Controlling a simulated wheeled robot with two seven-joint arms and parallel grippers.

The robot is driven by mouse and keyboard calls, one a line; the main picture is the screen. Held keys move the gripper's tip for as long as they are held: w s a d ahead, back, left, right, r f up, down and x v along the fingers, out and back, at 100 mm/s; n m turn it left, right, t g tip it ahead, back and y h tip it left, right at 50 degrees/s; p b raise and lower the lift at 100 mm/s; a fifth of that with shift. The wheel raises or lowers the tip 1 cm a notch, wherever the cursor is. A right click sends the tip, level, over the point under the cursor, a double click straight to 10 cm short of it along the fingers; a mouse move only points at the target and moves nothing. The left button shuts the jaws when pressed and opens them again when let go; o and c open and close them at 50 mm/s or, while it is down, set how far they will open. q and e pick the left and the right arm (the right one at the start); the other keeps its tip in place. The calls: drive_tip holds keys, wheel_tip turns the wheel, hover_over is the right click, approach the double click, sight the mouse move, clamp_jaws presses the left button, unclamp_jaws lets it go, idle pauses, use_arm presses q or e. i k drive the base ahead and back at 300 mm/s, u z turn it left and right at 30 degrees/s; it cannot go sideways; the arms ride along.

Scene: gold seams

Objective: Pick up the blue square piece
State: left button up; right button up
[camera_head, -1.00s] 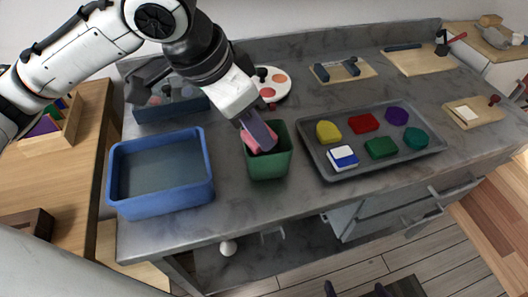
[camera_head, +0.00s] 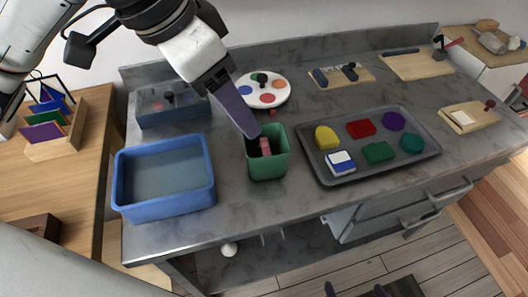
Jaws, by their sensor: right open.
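A blue square piece with a white patch on top (camera_head: 341,162) lies at the front left of the grey tray (camera_head: 347,182), with no gripper touching it. My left gripper (camera_head: 252,134) reaches in from the upper left. Its purple finger points down at the rim of the green bin (camera_head: 268,170), left of the tray. Only one finger shows clearly, so its opening cannot be told. A pink piece (camera_head: 265,146) is inside the green bin. My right gripper (camera_head: 356,291) shows only as two purple fingertips at the bottom edge, apart and empty, below the counter front.
The tray also holds yellow (camera_head: 326,138), red (camera_head: 361,128), purple (camera_head: 394,121), teal (camera_head: 411,143) and green (camera_head: 378,152) pieces. A blue bin (camera_head: 165,207) stands left of the green bin. A white palette (camera_head: 263,91) lies behind. Bare counter separates green bin and tray.

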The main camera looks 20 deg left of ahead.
sight(340, 163)
drive_tip(key=k, duration=1)
